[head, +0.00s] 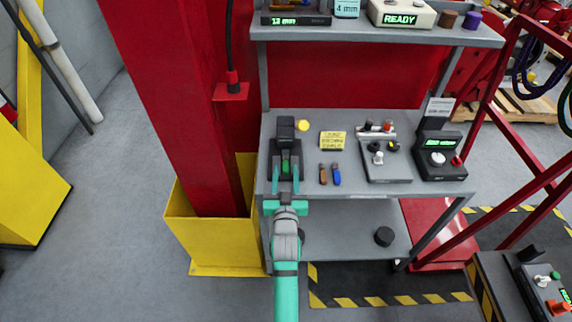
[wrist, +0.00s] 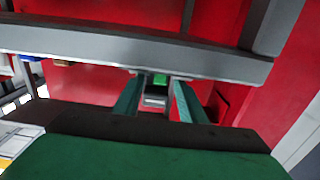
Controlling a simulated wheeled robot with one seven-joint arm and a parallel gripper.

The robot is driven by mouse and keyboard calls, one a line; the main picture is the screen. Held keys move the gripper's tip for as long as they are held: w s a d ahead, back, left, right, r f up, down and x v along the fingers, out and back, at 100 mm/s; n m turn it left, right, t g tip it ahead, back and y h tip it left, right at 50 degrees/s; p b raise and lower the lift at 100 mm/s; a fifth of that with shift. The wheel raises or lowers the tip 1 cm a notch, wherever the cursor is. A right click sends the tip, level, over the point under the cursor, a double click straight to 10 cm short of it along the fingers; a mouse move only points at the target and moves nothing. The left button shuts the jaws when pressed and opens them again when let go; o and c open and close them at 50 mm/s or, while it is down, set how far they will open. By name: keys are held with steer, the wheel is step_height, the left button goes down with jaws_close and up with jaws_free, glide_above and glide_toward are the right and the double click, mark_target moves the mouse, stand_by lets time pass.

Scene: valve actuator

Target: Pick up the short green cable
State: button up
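A small green piece (head: 285,163), which looks like the short green cable, sits on a dark stand (head: 286,126) at the left of the grey bench. Most of it is hidden, and its exact shape is unclear. In the wrist view a green block (wrist: 160,79) shows beyond and between the fingertips. My gripper (head: 285,180) has teal fingers spread apart and points at the stand from the bench's front edge. It also shows in the wrist view (wrist: 157,96), with a visible gap between its fingers. It appears empty.
A brown piece (head: 323,174) and a blue piece (head: 336,175) lie to the right on the bench (head: 350,194). A red column (head: 185,90) rises at left, and a shelf (head: 350,34) hangs above.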

steer(key=shift+w, duration=0.3)
steer(key=shift+s+a, duration=0.1)
steer(key=shift+s, duration=0.05)
steer(key=c, duration=0.4)
jaws_close()
steer(key=shift+r, duration=0.15)
